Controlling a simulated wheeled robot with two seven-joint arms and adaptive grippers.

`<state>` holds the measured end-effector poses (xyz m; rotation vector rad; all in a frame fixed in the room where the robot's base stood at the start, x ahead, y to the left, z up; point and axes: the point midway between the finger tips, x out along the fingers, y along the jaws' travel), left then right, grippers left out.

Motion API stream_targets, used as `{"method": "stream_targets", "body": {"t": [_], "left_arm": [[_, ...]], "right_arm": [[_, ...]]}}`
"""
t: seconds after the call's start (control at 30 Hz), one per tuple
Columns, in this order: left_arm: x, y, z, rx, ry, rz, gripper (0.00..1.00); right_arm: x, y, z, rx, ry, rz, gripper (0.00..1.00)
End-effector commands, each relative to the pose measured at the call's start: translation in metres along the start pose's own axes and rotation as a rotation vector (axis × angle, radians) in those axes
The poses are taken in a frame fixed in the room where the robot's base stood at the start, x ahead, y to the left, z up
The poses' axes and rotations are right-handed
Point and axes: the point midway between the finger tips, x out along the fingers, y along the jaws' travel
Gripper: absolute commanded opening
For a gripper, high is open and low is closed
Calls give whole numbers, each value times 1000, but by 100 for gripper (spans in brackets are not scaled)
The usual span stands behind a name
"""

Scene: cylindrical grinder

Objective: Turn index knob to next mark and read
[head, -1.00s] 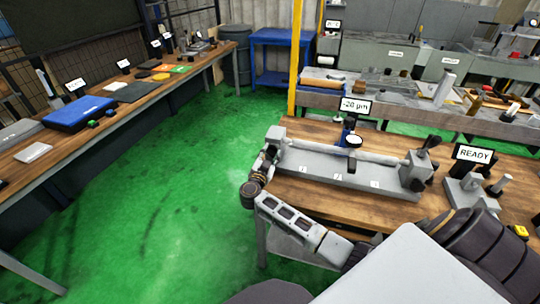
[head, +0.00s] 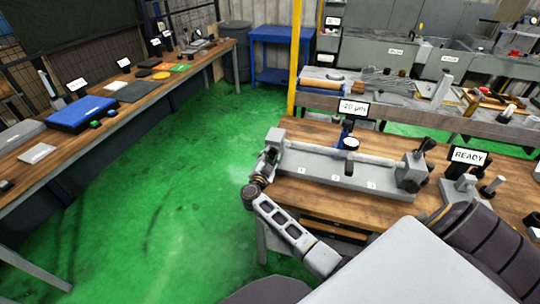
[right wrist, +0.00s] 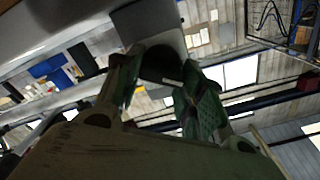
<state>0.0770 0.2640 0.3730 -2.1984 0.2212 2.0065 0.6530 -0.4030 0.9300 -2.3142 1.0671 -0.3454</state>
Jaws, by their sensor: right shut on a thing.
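A grey fixture (head: 330,177) with a pale cylindrical bar and marks on its front face lies on the wooden bench. A dial gauge (head: 351,143) stands over the bar, and a display (head: 353,109) behind it appears to read -20 µm. My right gripper (head: 270,153) is at the fixture's left end block. In the right wrist view, its green-padded fingers (right wrist: 160,92) are closed around a dark round knob (right wrist: 162,68) below a grey block. The knob is hidden by the gripper in the head view. My left gripper is not in view.
A READY sign (head: 468,156) and a small grey stand (head: 458,192) are right of the fixture. Dark handles (head: 426,148) stick out at its right end. A yellow post (head: 295,60) rises behind. Green floor lies left, before a long bench (head: 130,100).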

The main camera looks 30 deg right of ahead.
Motion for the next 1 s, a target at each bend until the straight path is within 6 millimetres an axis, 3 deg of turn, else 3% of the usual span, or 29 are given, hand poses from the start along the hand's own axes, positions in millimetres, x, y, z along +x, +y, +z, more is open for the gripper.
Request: {"method": "stream_targets", "body": {"t": [1.0], "left_arm": [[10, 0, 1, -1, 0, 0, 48]], "right_arm": [[0, 5, 2, 528, 0, 2, 15]]}}
